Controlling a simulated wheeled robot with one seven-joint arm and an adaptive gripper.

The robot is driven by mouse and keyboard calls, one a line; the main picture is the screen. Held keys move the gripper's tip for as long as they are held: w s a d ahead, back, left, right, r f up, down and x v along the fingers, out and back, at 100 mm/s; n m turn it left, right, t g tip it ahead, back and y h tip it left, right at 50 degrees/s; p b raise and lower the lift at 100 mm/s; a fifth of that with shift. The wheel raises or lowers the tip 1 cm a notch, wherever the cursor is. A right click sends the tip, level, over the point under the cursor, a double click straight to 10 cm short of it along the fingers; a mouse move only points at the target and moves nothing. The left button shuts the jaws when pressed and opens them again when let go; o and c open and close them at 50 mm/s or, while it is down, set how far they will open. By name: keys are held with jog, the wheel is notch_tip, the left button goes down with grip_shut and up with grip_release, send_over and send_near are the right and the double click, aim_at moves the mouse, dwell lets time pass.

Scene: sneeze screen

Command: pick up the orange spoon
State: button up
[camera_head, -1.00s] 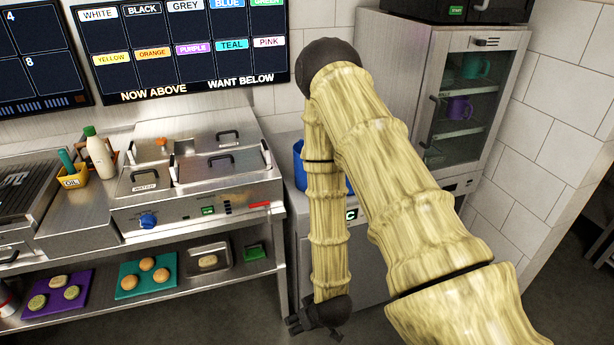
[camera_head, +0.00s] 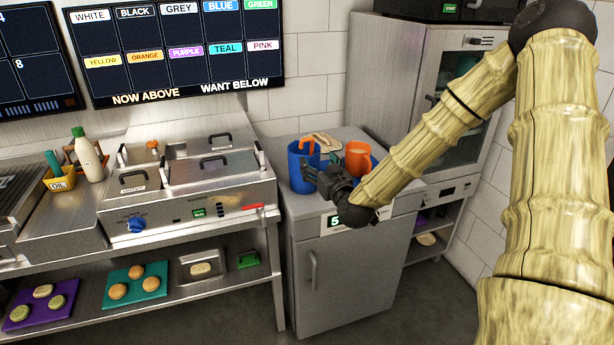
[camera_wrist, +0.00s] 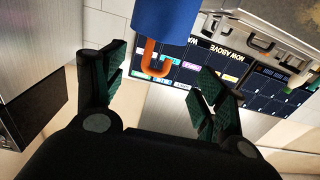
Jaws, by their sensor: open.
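A blue cup (camera_head: 297,172) stands on the grey cabinet top, with an orange piece at its rim. In the wrist view a blue cup (camera_wrist: 165,20) appears upside down, with an orange hooked piece (camera_wrist: 158,66) projecting past its rim. This may be the orange spoon's handle; its bowl is not visible. A larger orange object (camera_head: 358,158) sits at a second blue container (camera_head: 374,163), partly hidden by my arm. My gripper (camera_head: 314,175) is open and empty at the front of the first cup. In the wrist view the hooked piece lies beyond my open fingers (camera_wrist: 160,85).
The grey cabinet (camera_head: 345,275) has a beige item (camera_head: 322,142) at the back of its top. The tall glass-door cabinet (camera_head: 440,80) stands behind my arm.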

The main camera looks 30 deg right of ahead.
jog(key=p+x, duration=0.3)
jog(key=x, duration=0.7)
jog(key=shift+w+r, duration=0.35)
jog(key=shift+d, duration=0.15)
jog(key=shift+c, duration=0.2)
jog(key=c, duration=1.3)
jog(key=shift+r+b, duration=0.95)
jog(key=shift+r, duration=4.05)
